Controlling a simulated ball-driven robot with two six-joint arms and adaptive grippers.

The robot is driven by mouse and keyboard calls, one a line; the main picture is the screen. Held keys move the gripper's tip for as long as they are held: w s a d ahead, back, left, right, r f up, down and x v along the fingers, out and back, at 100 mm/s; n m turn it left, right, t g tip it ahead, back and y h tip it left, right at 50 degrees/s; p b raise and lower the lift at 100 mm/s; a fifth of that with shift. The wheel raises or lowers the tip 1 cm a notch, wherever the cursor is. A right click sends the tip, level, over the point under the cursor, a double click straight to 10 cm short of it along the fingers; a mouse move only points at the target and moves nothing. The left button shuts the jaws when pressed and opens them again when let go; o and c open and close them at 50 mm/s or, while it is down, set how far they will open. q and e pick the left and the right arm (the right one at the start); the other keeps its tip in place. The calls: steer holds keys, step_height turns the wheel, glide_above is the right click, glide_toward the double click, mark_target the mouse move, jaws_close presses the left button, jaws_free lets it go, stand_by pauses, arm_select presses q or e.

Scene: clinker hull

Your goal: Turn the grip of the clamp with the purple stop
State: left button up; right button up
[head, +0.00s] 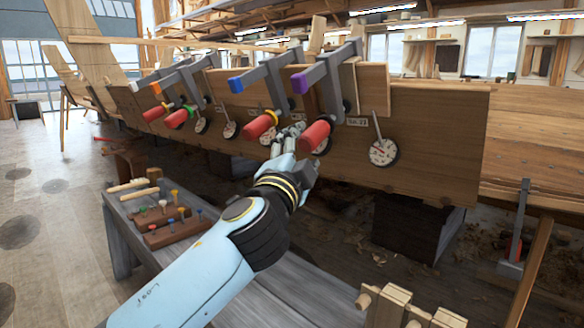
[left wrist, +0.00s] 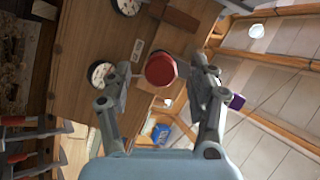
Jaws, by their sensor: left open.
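The clamp with the purple stop (head: 299,83) hangs over the plank's top edge, rightmost of the row. Its red grip (head: 316,136) points out toward me. My left gripper (head: 288,142) is right beside this grip in the head view and partly overlaps it. In the left wrist view, the round end of the red grip (left wrist: 161,68) shows between the two spread fingers (left wrist: 159,78), with a gap on each side. The purple stop (left wrist: 237,102) shows behind the right finger. My right gripper is in neither view.
A blue-stop clamp (head: 236,84) with a red grip (head: 260,127) stands close on the left; orange- and green-stop clamps are farther left. Round dials (head: 383,152) sit on the plank (head: 440,130). A grey bench (head: 125,220) with tools lies below my arm.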

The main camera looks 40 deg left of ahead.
mark_target(304, 143)
arm_select(q)
steer(key=v, duration=0.9)
steer(key=shift+s, duration=0.1)
stand_by(0.8)
steer(key=w+a+r+n+h+p, duration=0.1)
steer(key=a+r+n+h+p, duration=0.25)
steer(key=n+h+p, duration=0.45)
steer(key=shift+n+g+y, duration=0.3)
steer(key=shift+g, duration=0.1)
steer(key=w, duration=1)
steer(key=shift+w+a+f, duration=0.25)
steer(key=shift+w, duration=0.1)
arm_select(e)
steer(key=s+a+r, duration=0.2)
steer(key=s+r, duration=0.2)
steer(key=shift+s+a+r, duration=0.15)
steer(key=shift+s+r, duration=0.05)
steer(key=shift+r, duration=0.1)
